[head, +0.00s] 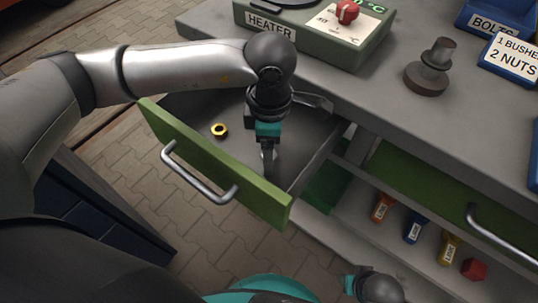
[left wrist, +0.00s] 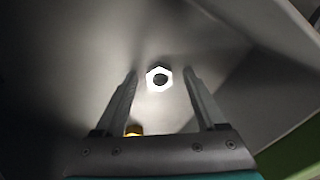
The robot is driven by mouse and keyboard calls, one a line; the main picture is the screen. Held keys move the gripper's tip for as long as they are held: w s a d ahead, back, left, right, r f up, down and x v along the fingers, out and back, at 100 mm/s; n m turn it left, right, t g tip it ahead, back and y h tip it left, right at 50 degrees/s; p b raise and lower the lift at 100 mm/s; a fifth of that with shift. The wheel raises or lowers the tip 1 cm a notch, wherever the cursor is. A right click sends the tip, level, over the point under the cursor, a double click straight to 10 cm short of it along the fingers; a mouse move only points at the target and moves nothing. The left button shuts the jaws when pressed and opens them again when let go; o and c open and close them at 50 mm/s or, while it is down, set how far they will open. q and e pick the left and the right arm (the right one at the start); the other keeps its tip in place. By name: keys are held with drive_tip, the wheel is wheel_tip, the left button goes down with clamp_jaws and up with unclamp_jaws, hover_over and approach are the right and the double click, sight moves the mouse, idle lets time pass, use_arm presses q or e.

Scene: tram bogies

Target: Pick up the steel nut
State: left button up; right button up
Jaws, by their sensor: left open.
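The steel nut (left wrist: 159,78) is a bright hexagonal ring lying flat on the grey drawer floor in the left wrist view. It lies ahead, between the lines of the two fingers, with no finger visibly touching it. In the head view I cannot make it out; my left gripper and wrist cover part of the drawer. My left gripper (head: 268,168) is open and empty, pointing down into the drawer; its spread fingers also show in the left wrist view (left wrist: 160,85). Part of my right gripper (head: 350,281) shows low in the head view, its fingers not clear.
A yellow nut (head: 219,130) lies in the same open drawer (head: 215,165), left of my gripper. Drawer walls surround the hand. The bench top holds a heater (head: 310,32), a dark stepped part (head: 428,72) and labelled blue bins (head: 512,55). Several coloured items stand on a lower shelf.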

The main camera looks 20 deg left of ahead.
use_arm(q)
clamp_jaws()
idle(0.6)
